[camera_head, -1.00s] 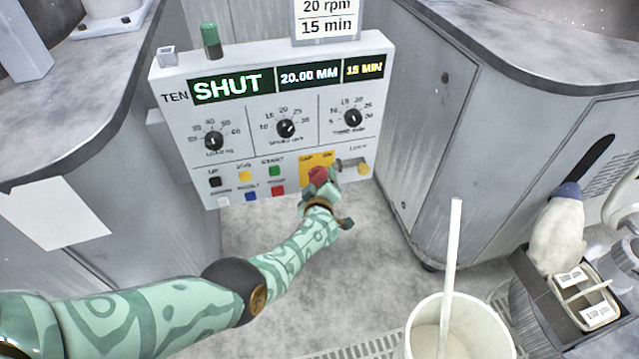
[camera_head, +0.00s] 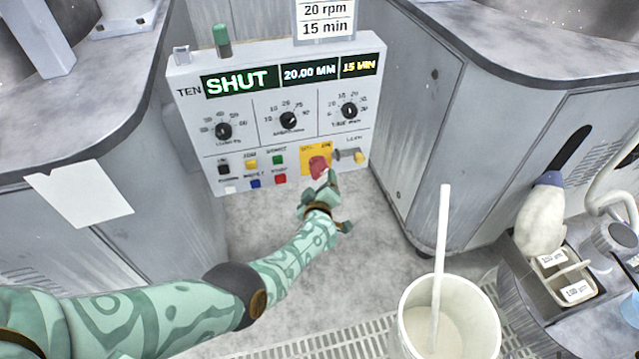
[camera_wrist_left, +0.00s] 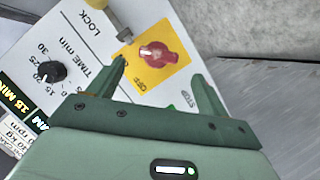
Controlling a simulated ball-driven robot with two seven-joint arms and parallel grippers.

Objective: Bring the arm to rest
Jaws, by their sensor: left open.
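My left gripper (camera_head: 322,187) is in front of the lower right of the white control panel (camera_head: 190,148). In the left wrist view its two fingers (camera_wrist_left: 158,75) are spread with nothing between them. The red rotary knob (camera_head: 318,166) on its yellow plate lies just beyond the fingertips. The knob also shows in the left wrist view (camera_wrist_left: 166,54), apart from the fingers. My left arm reaches in from the lower left. The panel display (camera_head: 240,82) reads SHUT, 20.00 MM and 15 MIN. My right gripper is not in view.
Grey cabinets stand left (camera_head: 150,190) and right (camera_head: 430,120) of the panel. A white bucket (camera_head: 470,295) with a white stick (camera_head: 442,235) stands at the lower right. A tray (camera_head: 565,278) and a pale bottle (camera_head: 541,222) are further right. Floor between the cabinets is free.

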